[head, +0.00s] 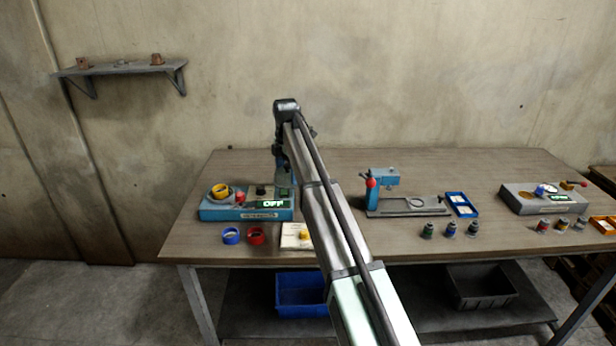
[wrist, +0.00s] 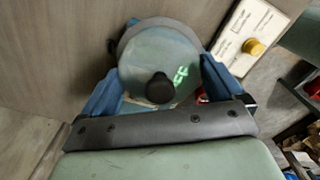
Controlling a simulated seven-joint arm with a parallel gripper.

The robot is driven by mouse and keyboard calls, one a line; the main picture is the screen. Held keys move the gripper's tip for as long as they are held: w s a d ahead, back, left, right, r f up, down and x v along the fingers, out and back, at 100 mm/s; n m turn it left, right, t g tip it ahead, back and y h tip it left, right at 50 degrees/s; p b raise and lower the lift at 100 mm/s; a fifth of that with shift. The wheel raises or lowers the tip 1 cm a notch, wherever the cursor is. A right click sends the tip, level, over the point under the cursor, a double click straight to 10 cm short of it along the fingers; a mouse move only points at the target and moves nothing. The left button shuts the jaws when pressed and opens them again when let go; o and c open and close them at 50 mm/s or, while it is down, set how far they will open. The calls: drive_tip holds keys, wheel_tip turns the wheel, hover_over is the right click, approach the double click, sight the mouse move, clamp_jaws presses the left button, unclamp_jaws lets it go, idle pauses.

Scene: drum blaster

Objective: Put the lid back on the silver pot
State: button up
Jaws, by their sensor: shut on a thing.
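In the wrist view, my gripper (wrist: 166,58) has its blue fingers on either side of a round, see-through, grey-rimmed piece with a black knob, which looks like the lid (wrist: 150,58). Green display letters show through it. In the head view, my gripper (head: 284,160) is above the right part of a blue-grey device (head: 215,214) with an "OFF" display. A pale see-through shape, seemingly the lid (head: 286,181), is below the gripper. I cannot make out a silver pot. My forearm hides part of the table.
A white panel with a yellow button (head: 288,243), a red ring (head: 256,235) and a blue ring (head: 231,236) lie in front of the device. A blue press (head: 384,180), several small jars and another device (head: 520,204) stand to the right. The table's back is clear.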

drive_tip(key=s+a+r+n, duration=0.1)
drive_tip(key=a+r+n, duration=0.1)
drive_tip(key=a, duration=0.9)
drive_tip(key=a+r+n, duration=0.1)
drive_tip(key=a+n, duration=0.1)
drive_tip(key=a, duration=1)
drive_tip(key=shift+f, duration=3.15)
drive_tip(key=shift+f, duration=0.15)
drive_tip(key=o, duration=0.7)
drive_tip(key=shift+o, duration=0.2)
wheel_tip(320, 180, up, 7)
